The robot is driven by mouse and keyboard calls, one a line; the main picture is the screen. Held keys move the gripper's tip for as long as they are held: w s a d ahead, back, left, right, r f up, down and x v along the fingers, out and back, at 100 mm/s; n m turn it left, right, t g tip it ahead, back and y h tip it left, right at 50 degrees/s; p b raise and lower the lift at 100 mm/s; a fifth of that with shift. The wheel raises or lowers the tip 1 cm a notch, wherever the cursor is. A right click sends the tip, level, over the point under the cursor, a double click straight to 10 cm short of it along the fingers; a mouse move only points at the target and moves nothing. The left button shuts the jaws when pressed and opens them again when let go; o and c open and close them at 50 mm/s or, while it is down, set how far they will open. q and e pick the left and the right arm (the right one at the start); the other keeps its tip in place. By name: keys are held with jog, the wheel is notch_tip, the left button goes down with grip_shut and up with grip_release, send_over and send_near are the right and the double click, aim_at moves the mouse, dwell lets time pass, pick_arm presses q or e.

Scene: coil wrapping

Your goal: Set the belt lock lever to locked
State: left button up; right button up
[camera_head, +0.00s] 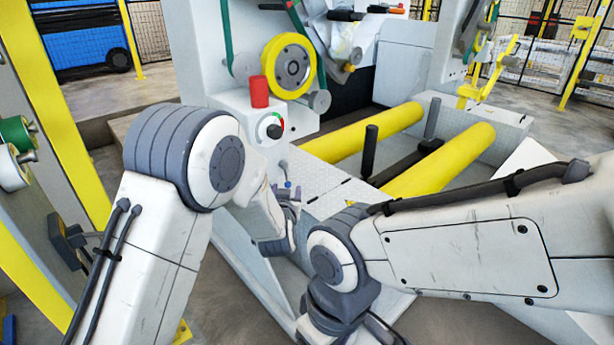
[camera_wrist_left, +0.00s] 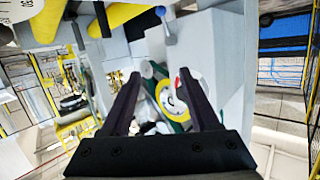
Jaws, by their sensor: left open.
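A short grey lever with a blue knob (camera_wrist_left: 168,32), which looks like the belt lock lever, sticks out near the top of the left wrist view. In the head view a small blue tip shows beside my left gripper (camera_head: 288,192), below the dial panel; the rest is hard to make out. My left gripper is open, and its two fingers (camera_wrist_left: 160,76) stand apart with nothing between them. The lever lies beyond the fingertips in the wrist view. I cannot tell its setting. My right arm enters from the right; its gripper is not visible.
A round dial (camera_head: 270,128) and red cylinder (camera_head: 259,91) sit on the machine's front, below a yellow wheel (camera_head: 288,66). Yellow rollers (camera_head: 440,162) and a black upright post (camera_head: 370,150) stand to the right. My right arm's joint is close to my left gripper.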

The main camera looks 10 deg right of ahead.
pick_arm(q)
jog(key=s+d+r+m+g+h+p, duration=0.1)
jog(key=s+d+r+g+p, duration=0.3)
jog(key=s+r, duration=0.4)
jog(key=shift+s+d+m+g+h+p, duration=0.35)
jog(key=shift+s+g+h+p, duration=0.3)
jog(key=shift+s+p, duration=0.6)
jog(key=shift+a, duration=0.1)
jog(key=s+a+m+g+y, duration=0.1)
jog(key=s+a+g, duration=0.2)
jog(key=s, duration=0.7)
jog(key=s+a+r+m+g+y, duration=0.1)
jog(key=s+a+g, duration=0.25)
jog(key=s, duration=0.65)
jog(key=s+a+m+g+y, duration=0.1)
jog(key=s+a+g, duration=0.25)
jog(key=s, duration=0.75)
notch_tip(320, 180, up, 16)
jog(key=p, duration=1.5)
jog(key=shift+s+a+p, duration=0.15)
jog(key=shift+a+p, duration=0.2)
jog(key=shift+a, duration=0.05)
